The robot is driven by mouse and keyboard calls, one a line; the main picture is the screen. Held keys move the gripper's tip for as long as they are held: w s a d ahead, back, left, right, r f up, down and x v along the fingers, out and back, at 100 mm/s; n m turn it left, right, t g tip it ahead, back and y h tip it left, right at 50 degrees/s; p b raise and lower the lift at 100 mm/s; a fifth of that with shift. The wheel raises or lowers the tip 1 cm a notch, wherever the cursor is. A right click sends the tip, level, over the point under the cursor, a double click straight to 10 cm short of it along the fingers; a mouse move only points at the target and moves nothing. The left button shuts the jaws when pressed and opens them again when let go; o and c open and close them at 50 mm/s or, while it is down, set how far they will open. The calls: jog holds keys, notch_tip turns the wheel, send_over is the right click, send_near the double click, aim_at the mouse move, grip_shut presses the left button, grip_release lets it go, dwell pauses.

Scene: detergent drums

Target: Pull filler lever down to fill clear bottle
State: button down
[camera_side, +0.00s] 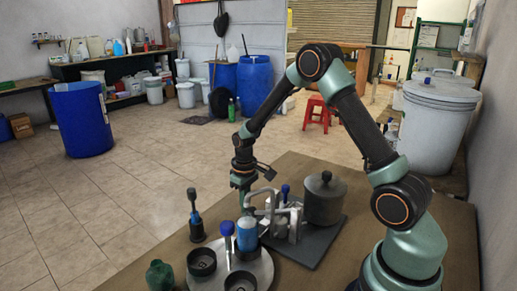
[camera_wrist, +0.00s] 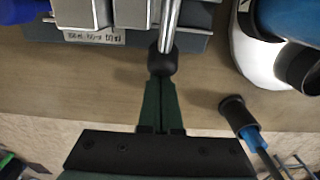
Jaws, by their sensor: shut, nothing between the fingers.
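The filler (camera_side: 283,218) is a grey metal machine on a dark base plate, and part of it shows at the top of the wrist view (camera_wrist: 95,15). A silver rod with a black ball knob (camera_wrist: 163,62), which looks like the lever, reaches down from it. My gripper (camera_wrist: 160,88) has its green fingers shut and empty, with tips right at the knob; I cannot tell if they touch it. In the side view my gripper (camera_side: 242,203) points down at the filler's left side. A blue-looking bottle (camera_side: 247,236), possibly the clear bottle, stands on a round grey turntable (camera_side: 262,272).
Black ring holders (camera_side: 201,262) and a blue-knobbed post (camera_side: 227,230) are on the turntable. A dark tool with a blue shaft (camera_side: 193,215) stands left, and a green container (camera_side: 160,275) at front. A lidded grey pot (camera_side: 325,198) stands right of the filler.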

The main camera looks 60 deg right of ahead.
jog(key=shift+s+f, duration=0.1)
jog(key=shift+s, duration=0.2)
notch_tip(320, 180, up, 16)
dwell(2.2)
jog(key=shift+a, duration=0.1)
jog(key=shift+r, duration=2.1)
jog(key=s+a+r+t, duration=0.2)
jog(key=s+a+t, duration=0.3)
jog(key=s+a, duration=0.5)
jog(key=shift+s+r+t, duration=0.3)
jog(key=shift+s+r, duration=0.05)
jog(key=shift+s, duration=1.4)
